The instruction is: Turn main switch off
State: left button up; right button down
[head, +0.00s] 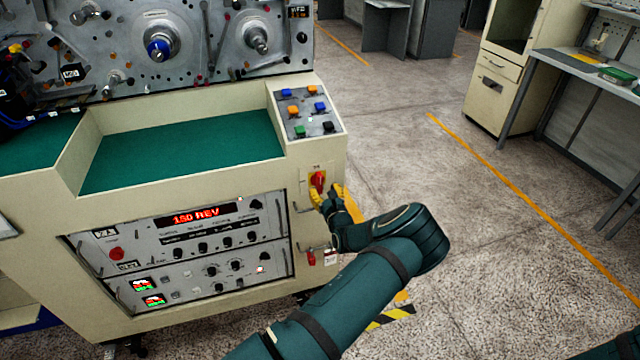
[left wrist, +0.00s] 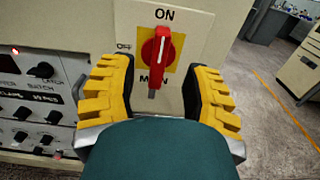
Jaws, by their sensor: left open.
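The red main switch (head: 318,180) is on the front panel of the cream machine, at its right end. In the left wrist view the switch (left wrist: 160,50) sits on a yellow square, with ON above, OFF to the left and MAIN below. Its red handle stands nearly upright, its upper end by ON. My left gripper (head: 328,191) is just in front of the switch. In the left wrist view the yellow-padded fingers of my left gripper (left wrist: 160,78) are open, one on each side of the handle, with gaps between. My right gripper is not in view.
A button panel (head: 308,110) lies above the switch. A control unit with a red display (head: 195,215) is to the left. A small red padlock-like item (head: 311,257) is below the switch. The floor to the right is clear up to a workbench (head: 580,62).

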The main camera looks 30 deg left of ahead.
aim_at(321, 183)
pick_arm(q)
jog(key=shift+b+x, duration=0.45)
jog(key=shift+x, duration=2.3)
grip_shut()
